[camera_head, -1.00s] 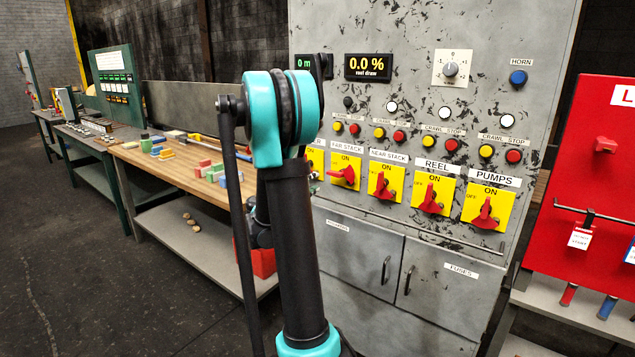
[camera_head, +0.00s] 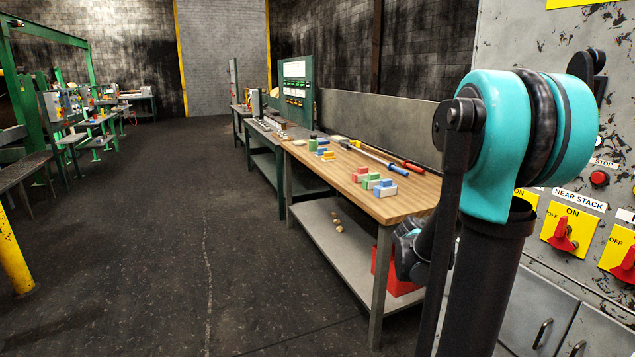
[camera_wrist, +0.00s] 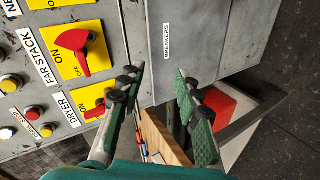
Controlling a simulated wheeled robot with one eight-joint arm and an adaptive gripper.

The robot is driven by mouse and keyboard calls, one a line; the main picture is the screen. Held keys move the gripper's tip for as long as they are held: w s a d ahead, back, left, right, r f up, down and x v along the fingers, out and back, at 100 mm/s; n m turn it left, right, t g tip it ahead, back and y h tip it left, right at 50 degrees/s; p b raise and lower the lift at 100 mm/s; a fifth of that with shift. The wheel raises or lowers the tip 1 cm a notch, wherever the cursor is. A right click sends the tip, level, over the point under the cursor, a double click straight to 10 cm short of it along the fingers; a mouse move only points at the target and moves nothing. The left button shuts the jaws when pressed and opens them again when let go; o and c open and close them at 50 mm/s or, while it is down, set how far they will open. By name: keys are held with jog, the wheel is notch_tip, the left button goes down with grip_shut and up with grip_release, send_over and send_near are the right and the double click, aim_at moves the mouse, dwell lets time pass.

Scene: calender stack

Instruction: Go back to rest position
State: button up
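My gripper (camera_wrist: 160,76) shows in the wrist view with its two green fingers spread and nothing held between them. It is in front of the grey control cabinet (camera_wrist: 196,30). The red FAR STACK switch (camera_wrist: 76,52) and the red DRYER switch (camera_wrist: 98,106) lie to the left of the fingers, apart from them as far as I can see. In the head view my arm stands large at the right and hides part of the cabinet (camera_head: 520,300). My fingers cannot be made out there.
A wooden-topped workbench (camera_head: 400,207) with colored blocks (camera_head: 375,183) and long-handled tools stands left of the cabinet. A red bin (camera_head: 398,284) sits on its lower shelf. Open dark floor (camera_head: 190,230) lies left of the bench. A yellow post (camera_head: 12,255) stands at far left.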

jog(key=s+a+f+y, duration=0.3)
jog(key=s+a, duration=0.3)
jog(key=a, duration=0.2)
jog(key=s+a+f+m+y, duration=0.1)
jog(key=s+a+f+y, duration=0.3)
jog(key=s+a+f, duration=0.1)
jog(key=s+a+f+m+g+y, duration=0.1)
jog(key=s+a+f+y, duration=0.3)
jog(key=a, duration=0.6)
jog(key=s, duration=0.2)
jog(key=shift+s+a, duration=0.35)
jog(key=shift+s, duration=0.05)
jog(key=shift+d, duration=0.15)
